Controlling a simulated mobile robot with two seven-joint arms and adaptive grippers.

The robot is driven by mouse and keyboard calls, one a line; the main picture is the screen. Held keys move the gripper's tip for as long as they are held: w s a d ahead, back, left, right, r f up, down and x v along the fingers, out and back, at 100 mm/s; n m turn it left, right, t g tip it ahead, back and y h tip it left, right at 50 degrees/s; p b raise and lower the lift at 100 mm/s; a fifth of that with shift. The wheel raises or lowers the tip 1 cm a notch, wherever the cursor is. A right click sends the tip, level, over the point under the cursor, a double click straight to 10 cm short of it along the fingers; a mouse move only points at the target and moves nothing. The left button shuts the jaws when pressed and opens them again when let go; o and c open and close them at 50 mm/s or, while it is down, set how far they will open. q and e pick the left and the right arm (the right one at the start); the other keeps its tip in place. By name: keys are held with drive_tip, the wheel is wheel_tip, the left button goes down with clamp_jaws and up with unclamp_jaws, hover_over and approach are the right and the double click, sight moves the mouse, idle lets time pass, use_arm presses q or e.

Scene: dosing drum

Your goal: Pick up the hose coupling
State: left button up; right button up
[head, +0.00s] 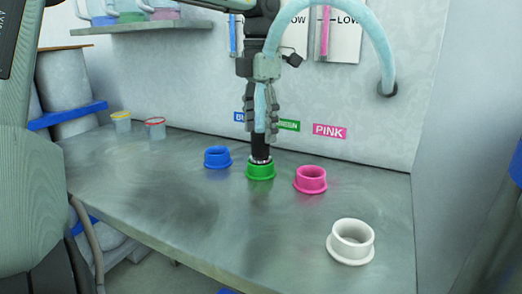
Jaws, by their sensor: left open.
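The hose coupling (261,153) is a black upright cylinder with a metallic lower collar. It stands in the green ring-shaped port (260,172) on the grey worktop. A pale blue hose (371,35) arches from the wall and runs down to the coupling's top. My left gripper (261,132) points down from above, open, with its fingers on either side of the hose just above the black part. I cannot tell whether the fingers touch it. My right gripper is not in view.
A blue port (217,157) and a pink port (310,179) flank the green one; a white port (350,242) is at front right. Wall labels include PINK (330,131). Two small cups (155,129) (121,122) stand back left. The worktop's (180,195) left-middle is clear.

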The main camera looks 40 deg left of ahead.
use_arm(q)
drive_tip(key=shift+w+f, duration=0.1)
drive_tip(key=shift+f, duration=0.85)
drive_tip(key=shift+c, duration=0.2)
clamp_jaws()
